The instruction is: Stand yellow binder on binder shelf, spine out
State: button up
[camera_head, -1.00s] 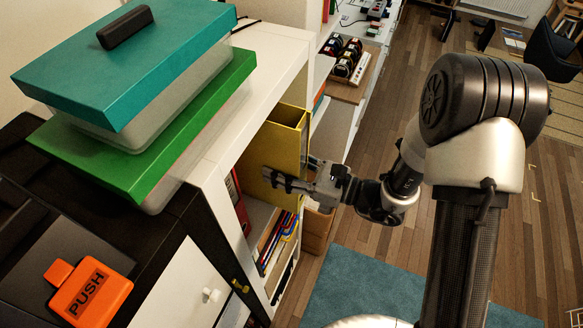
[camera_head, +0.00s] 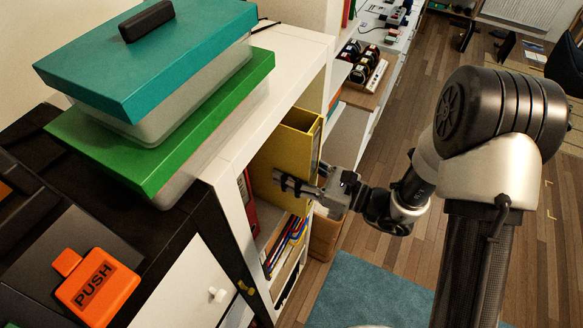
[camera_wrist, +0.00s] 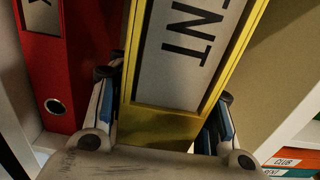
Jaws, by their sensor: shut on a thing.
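The yellow binder (camera_head: 284,165) stands upright, partly inside the open bay of the white shelf (camera_head: 232,205). Its labelled spine faces outward in the wrist view (camera_wrist: 190,60), between my fingers. My gripper (camera_head: 298,186) is shut on the binder low on its spine, one finger on each side; it also shows in the wrist view (camera_wrist: 172,118). A red binder (camera_wrist: 62,70) stands to the left of the yellow one, apart from it; it shows partly in the head view (camera_head: 247,203). How deep the yellow binder reaches is hidden.
Coloured folders (camera_head: 286,242) lie in the compartment below. Teal-lidded (camera_head: 150,60) and green-lidded (camera_head: 160,150) boxes are stacked on top at the left. An orange PUSH block (camera_head: 97,288) is at the lower left.

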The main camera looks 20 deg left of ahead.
jog(key=o, duration=1.5)
jog(key=shift+d, duration=0.1)
jog(key=d, duration=0.8)
jog(key=s+d, duration=0.1)
jog(key=d, duration=0.2)
jog(key=shift+d, duration=0.4)
